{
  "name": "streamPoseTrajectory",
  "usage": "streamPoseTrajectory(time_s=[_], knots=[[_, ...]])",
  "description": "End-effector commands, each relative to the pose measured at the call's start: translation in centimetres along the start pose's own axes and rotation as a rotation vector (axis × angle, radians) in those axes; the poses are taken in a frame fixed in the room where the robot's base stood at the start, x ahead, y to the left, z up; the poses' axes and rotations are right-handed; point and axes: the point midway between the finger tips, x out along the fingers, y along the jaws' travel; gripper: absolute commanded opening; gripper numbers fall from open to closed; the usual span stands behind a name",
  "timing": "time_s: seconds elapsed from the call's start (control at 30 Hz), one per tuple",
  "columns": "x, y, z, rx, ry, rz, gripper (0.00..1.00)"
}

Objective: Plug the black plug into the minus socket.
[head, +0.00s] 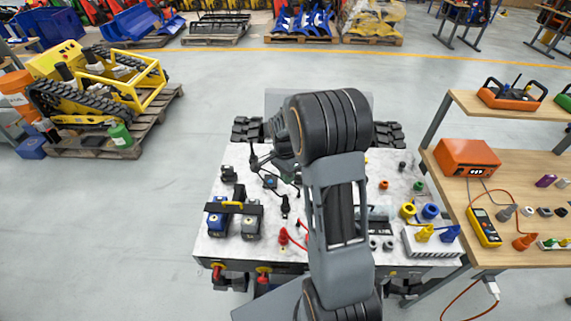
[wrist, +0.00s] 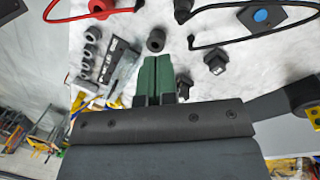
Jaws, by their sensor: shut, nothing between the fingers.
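The black plug (head: 285,207) lies on the white marbled worktop, left of my arm in the head view. A cable runs from its end, and part of the plug (wrist: 183,9) shows at the top edge of the wrist view. My gripper (wrist: 158,59) has its dark green fingers together with nothing between them, apart from the plug. A short black round piece (wrist: 155,40) with a hollow end is just beyond the fingertips. I cannot read a minus mark, so I cannot tell which piece is the minus socket. In the head view my arm hides the gripper.
A red plug (head: 284,237) lies near the black one, with a cable. A black box with a blue button (head: 270,181) and a dark block (wrist: 215,62) are nearby. Blue and grey cases (head: 232,218) stand at left. An orange box (head: 467,157) is on the right-hand bench.

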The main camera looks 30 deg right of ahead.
Motion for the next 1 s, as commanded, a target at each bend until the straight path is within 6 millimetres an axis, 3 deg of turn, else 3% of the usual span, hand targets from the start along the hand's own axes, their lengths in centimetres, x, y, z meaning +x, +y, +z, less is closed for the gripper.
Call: streamPoseTrajectory(time_s=[0.2,0.5,0.77,1.0], knots=[[1.8,-0.1,0.2,-0.448,0.014,-0.059,0.0],[2.6,-1.3,-0.1,-0.849,0.092,-0.126,0.0],[2.8,-1.6,-0.3,-0.965,0.114,-0.132,0.0],[4.5,-1.9,-0.3,-0.971,0.113,-0.131,0.0]])
